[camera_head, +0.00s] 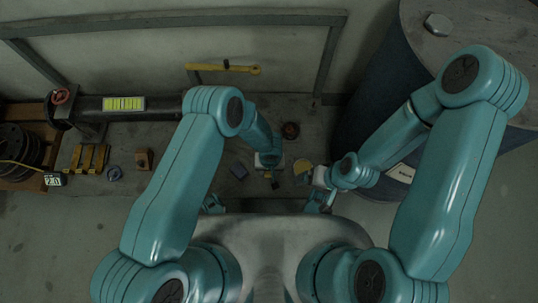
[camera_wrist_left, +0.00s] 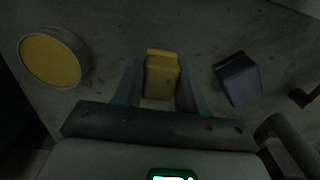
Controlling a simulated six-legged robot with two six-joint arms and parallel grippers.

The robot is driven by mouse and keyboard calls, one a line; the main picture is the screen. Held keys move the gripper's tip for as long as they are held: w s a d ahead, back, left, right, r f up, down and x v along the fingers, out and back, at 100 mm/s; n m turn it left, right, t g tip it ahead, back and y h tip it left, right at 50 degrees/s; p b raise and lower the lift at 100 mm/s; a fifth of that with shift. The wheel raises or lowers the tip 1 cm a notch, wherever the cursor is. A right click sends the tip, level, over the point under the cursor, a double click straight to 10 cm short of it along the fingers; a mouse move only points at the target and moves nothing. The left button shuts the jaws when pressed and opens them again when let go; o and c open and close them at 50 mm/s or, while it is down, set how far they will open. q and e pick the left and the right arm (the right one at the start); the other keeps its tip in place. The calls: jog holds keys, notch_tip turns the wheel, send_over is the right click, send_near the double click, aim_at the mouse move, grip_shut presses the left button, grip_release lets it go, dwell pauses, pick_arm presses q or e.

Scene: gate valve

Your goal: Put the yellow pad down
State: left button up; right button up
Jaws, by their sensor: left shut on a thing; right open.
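The yellow pad (camera_wrist_left: 162,78) is a small block between the two fingers of my left gripper (camera_wrist_left: 160,88) in the left wrist view. The fingers are shut on its sides. In the head view the left gripper (camera_head: 268,174) is over the grey bench top, and the pad shows only as a small yellow patch there. The left wrist view does not make clear whether the pad touches the surface below. My right gripper (camera_head: 314,178) is at the end of the right arm, near the round yellow-faced piece; it is open, with its fingers small and partly hidden.
A round yellow-faced piece (camera_wrist_left: 52,60) and a blue block (camera_wrist_left: 237,80) lie on either side of the pad. The bench (camera_head: 205,160) has bare patches between them. A dark reddish round part (camera_head: 290,130) lies behind. A large drum (camera_head: 385,90) stands at right.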

pick_arm(q)
jog(key=shift+f, duration=0.85)
jog(key=shift+r, duration=0.15)
jog(key=shift+f, duration=0.2)
jog(key=o, duration=1)
